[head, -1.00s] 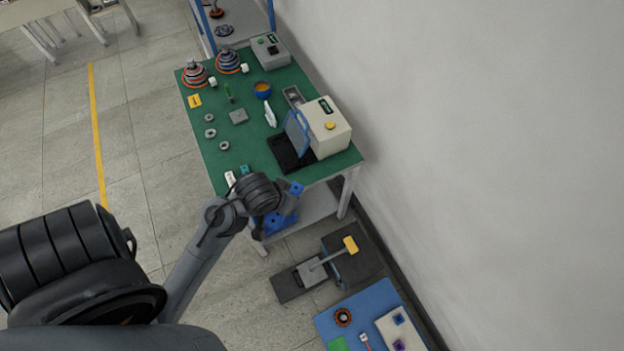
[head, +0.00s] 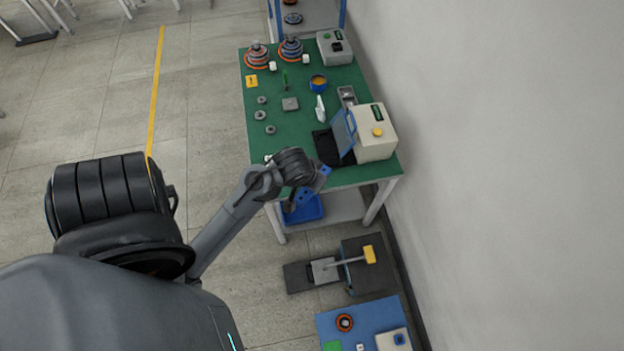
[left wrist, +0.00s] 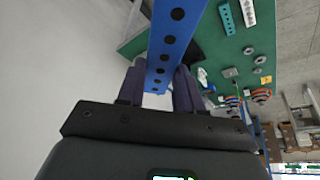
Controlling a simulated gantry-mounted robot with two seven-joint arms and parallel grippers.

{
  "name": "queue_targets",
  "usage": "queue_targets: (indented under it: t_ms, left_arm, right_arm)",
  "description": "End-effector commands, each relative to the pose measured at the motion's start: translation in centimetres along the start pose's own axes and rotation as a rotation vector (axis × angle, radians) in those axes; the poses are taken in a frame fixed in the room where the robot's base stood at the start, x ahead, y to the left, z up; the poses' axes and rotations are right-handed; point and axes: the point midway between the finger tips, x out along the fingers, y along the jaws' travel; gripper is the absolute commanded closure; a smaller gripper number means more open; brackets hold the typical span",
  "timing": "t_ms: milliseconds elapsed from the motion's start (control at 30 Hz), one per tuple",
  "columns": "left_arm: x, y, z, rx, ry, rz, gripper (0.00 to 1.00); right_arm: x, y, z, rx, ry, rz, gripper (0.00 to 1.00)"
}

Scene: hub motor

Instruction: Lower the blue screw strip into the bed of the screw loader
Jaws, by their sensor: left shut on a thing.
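The blue screw strip (head: 322,178) is a flat bar with a row of dark holes. My left gripper (head: 308,190) is shut on it, in the air by the front edge of the green table (head: 290,140). In the left wrist view the strip (left wrist: 175,38) sits between the two fingers (left wrist: 160,85) and runs up out of the picture. A beige machine (head: 376,145) with a yellow button, a tilted blue panel and a black base (head: 326,148) stands behind it; I cannot tell whether this is the screw loader. My right gripper is out of view.
A teal strip (left wrist: 227,18) and a white strip (left wrist: 248,12) lie on the table. A blue bin (head: 305,211) is below the tabletop. A dark device with a yellow handle (head: 370,254) and a blue mat (head: 340,308) are in front. A wall borders the right.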

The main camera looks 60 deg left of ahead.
Motion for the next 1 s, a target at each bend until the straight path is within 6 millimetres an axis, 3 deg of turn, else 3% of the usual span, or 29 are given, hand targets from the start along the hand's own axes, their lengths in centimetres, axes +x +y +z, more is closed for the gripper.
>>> queue_targets:
  t_ms: [1000]
  left_arm:
    - [4.1, -5.5, -10.2, -0.255, 0.001, -0.106, 1.00]
  right_arm:
    - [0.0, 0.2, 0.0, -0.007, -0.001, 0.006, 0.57]
